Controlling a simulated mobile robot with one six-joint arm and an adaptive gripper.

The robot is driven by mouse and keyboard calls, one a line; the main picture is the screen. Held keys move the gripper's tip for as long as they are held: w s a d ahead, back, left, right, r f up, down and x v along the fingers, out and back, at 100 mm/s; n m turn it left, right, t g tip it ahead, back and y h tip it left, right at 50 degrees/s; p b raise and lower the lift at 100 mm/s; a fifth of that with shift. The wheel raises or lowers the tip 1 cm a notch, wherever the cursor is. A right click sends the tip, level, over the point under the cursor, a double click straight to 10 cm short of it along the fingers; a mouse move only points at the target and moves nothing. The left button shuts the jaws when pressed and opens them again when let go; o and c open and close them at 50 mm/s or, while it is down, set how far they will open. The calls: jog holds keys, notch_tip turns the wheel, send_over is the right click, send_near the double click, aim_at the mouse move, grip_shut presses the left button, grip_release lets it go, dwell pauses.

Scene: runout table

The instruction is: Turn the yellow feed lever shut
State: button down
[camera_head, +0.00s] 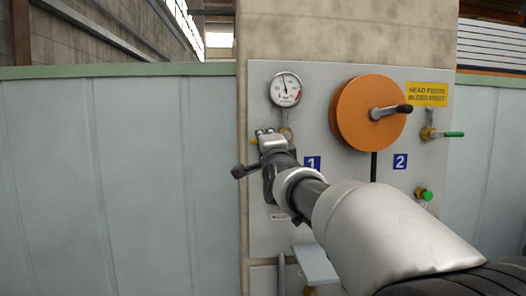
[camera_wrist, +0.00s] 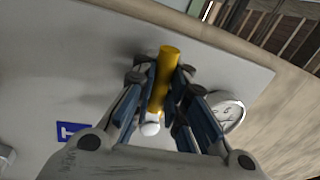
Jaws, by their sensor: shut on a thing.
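The yellow feed lever (camera_wrist: 168,62) shows in the wrist view as a yellow bar between my fingers, with a pale rounded piece (camera_wrist: 150,129) at its lower end. My gripper (camera_wrist: 160,85) is shut on it, a finger on either side. In the head view my gripper (camera_head: 270,138) is at the left part of the grey panel (camera_head: 320,75), below the gauge and left of the blue 1 label. Only a small yellow part (camera_head: 287,133) shows beside it there. My gripper hides most of the lever and its pivot, so I cannot tell its angle on the panel.
A round gauge (camera_head: 285,89) is just above my gripper. An orange wheel (camera_head: 360,113) with a dark-handled crank (camera_head: 391,111) is to its right. Green-handled (camera_head: 453,134) and green-knobbed (camera_head: 427,196) valves are farther right. Clear space lies left, before the pale wall (camera_head: 120,180).

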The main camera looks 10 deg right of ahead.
jog(key=shift+a+m+h, duration=0.1)
jog(key=shift+m+h, duration=0.3)
jog(key=shift+m, duration=0.6)
jog(key=c, duration=2)
grip_release()
jog(key=shift+c, duration=0.2)
jog(key=o, duration=0.5)
jog(key=shift+s+r, duration=0.1)
jog(key=shift+r, duration=0.25)
jog(key=shift+c, duration=0.2)
jog(key=s+f, duration=0.2)
jog(key=s, duration=1)
jog(key=shift+f, duration=0.15)
jog(key=shift+w, duration=0.1)
jog(key=shift+c, duration=0.4)
